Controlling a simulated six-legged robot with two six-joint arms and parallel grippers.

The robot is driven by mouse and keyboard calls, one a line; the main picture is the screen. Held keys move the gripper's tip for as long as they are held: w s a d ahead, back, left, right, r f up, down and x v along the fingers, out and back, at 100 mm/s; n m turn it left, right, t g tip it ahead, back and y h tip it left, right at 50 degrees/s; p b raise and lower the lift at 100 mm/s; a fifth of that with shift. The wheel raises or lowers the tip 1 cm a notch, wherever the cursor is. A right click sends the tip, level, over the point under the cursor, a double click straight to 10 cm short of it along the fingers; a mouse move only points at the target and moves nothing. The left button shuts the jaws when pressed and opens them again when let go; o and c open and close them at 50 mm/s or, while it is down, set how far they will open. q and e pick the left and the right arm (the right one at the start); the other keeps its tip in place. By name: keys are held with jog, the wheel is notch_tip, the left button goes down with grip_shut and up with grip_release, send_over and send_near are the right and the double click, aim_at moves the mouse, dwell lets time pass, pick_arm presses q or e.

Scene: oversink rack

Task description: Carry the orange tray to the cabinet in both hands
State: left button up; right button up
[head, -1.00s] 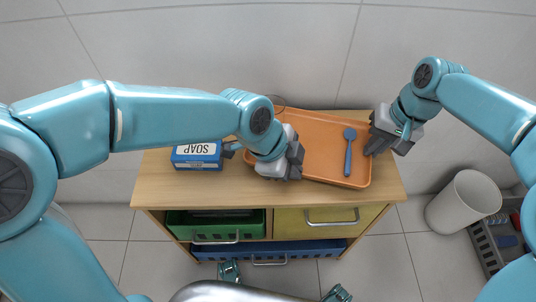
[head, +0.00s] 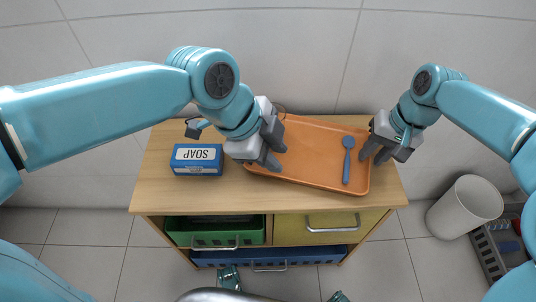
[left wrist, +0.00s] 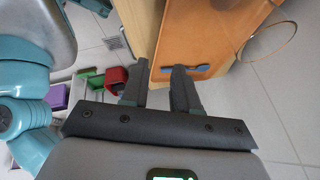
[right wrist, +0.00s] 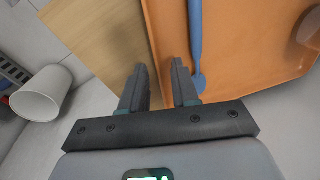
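The orange tray (head: 312,150) lies flat on the wooden cabinet top and holds a blue spoon (head: 347,160) near its right end. My left gripper (head: 275,155) is over the tray's left end, its two fingers apart; in the left wrist view (left wrist: 160,85) the gap shows open. My right gripper (head: 373,152) is at the tray's right edge; in the right wrist view its fingers (right wrist: 160,80) are apart, with the tray edge appearing between them. I cannot tell whether either gripper touches the tray. The tray's left edge is partly hidden by my left gripper.
A blue soap box (head: 197,160) stands on the cabinet top left of the tray. The cabinet (head: 170,200) has green, yellow and blue drawers in front. A white bin (head: 464,207) and a grey crate (head: 490,250) stand on the floor at right. The front strip of the top is clear.

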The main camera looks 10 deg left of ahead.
jog(key=shift+r, duration=0.3)
pick_arm(q)
jog(key=shift+v, duration=1.05)
pick_arm(e)
jog(key=v, duration=1.1)
jog(key=shift+r, duration=0.2)
jog(key=shift+d, duration=0.1)
